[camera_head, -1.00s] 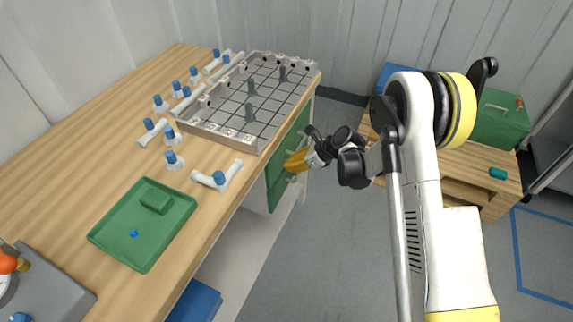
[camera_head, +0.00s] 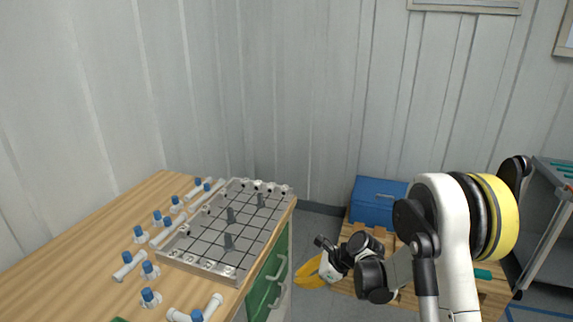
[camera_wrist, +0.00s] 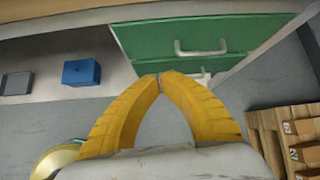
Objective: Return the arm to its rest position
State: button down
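My gripper (camera_head: 312,272) has yellow fingers and hangs in the air over the floor, to the right of the wooden bench and in front of the green drawers (camera_head: 268,278). In the wrist view the fingertips (camera_wrist: 160,77) meet at the front with nothing between them, so the gripper is shut and empty. The green drawers (camera_wrist: 190,38) with pale handles lie just beyond the fingertips there. The fingers look apart from the handles, though the lower handle is partly behind the fingertips. My arm is bent in the right of the head view.
The wooden bench (camera_head: 75,245) on the left bears a gridded metal tray (camera_head: 205,245) and several white fittings with blue caps. A blue toolbox (camera_head: 375,200) sits on a pallet behind my gripper. A grey cart (camera_head: 545,225) stands at far right.

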jog(key=s+d+r+n+t+h, duration=0.1)
jog(key=s+d+r+n+h, duration=0.15)
jog(key=s+r+n, duration=0.5)
jog(key=s+d+r+n+t+h, duration=0.15)
jog(key=s+d+r, duration=0.25)
jog(key=r, duration=0.7)
jog(key=s+d+r+n+h, duration=0.2)
jog(key=s+d+n, duration=0.2)
jog(key=s+n, duration=0.2)
jog(key=s+d+r+n+t+h, duration=0.1)
jog(key=s+d+n, duration=0.3)
jog(key=s, duration=0.7)
jog(key=shift+r+n+h, duration=0.5)
jog(key=shift+r+n, duration=0.05)
jog(key=shift+n, duration=0.35)
